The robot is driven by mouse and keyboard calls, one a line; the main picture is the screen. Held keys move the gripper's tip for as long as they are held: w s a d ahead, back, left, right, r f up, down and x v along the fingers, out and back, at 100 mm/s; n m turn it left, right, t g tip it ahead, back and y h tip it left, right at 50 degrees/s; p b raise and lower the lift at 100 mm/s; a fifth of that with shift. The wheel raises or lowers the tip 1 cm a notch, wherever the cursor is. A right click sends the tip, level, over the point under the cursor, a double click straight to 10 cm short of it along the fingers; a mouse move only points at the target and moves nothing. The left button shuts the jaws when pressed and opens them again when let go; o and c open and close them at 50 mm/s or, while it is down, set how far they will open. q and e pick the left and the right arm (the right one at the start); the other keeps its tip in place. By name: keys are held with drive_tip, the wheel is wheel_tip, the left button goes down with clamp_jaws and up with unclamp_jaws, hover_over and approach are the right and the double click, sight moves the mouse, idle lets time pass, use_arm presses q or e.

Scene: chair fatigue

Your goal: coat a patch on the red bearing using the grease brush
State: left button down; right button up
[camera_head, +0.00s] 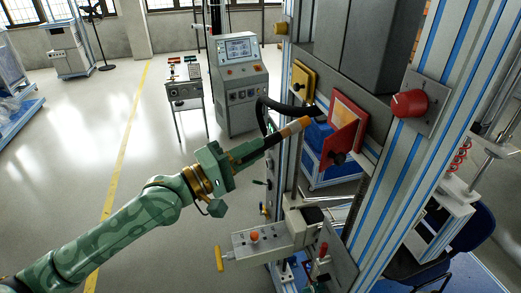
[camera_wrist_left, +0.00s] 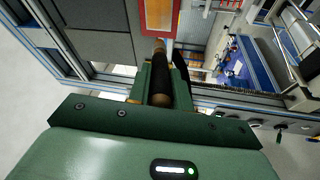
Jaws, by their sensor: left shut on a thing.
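My left gripper (camera_head: 236,158) is shut on the grease brush (camera_head: 294,128), which has a dark handle and a tan front part. The brush points up and to the right, its front end close to the left of the red bearing (camera_head: 347,126), a square red plate on the machine frame. I cannot tell whether they touch. In the left wrist view the brush (camera_wrist_left: 159,80) lies between the fingers of the left gripper (camera_wrist_left: 160,84), and its front end overlaps the lower edge of the red bearing (camera_wrist_left: 160,18). My right gripper is not in view.
A yellow square plate (camera_head: 303,80) and a black hose (camera_head: 287,107) are close to the brush. A large red knob (camera_head: 408,103) sits on the frame at right. A grey fixture (camera_head: 268,241) stands below. The floor at left is open.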

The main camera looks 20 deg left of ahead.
sight(274, 139)
use_arm(q)
drive_tip(key=shift+s+a, duration=0.45)
drive_tip(key=shift+a, duration=0.2)
drive_tip(key=shift+s+a, duration=0.4)
drive_tip(key=shift+a, duration=0.25)
drive_tip(key=shift+w+d, duration=0.1)
drive_tip(key=shift+d, duration=0.05)
idle(0.9)
drive_tip(key=shift+w+d+r, duration=0.1)
drive_tip(key=shift+w+d, duration=0.05)
drive_tip(key=shift+d, duration=0.05)
drive_tip(key=w+d, duration=0.3)
drive_tip(key=d, duration=0.2)
drive_tip(key=shift+w+d+p, duration=0.25)
drive_tip(key=shift+w+p, duration=0.05)
drive_tip(key=shift+w, duration=0.05)
drive_tip(key=shift+w+d, duration=0.45)
drive_tip(key=shift+d, duration=0.25)
idle(0.5)
drive_tip(key=shift+s, duration=0.1)
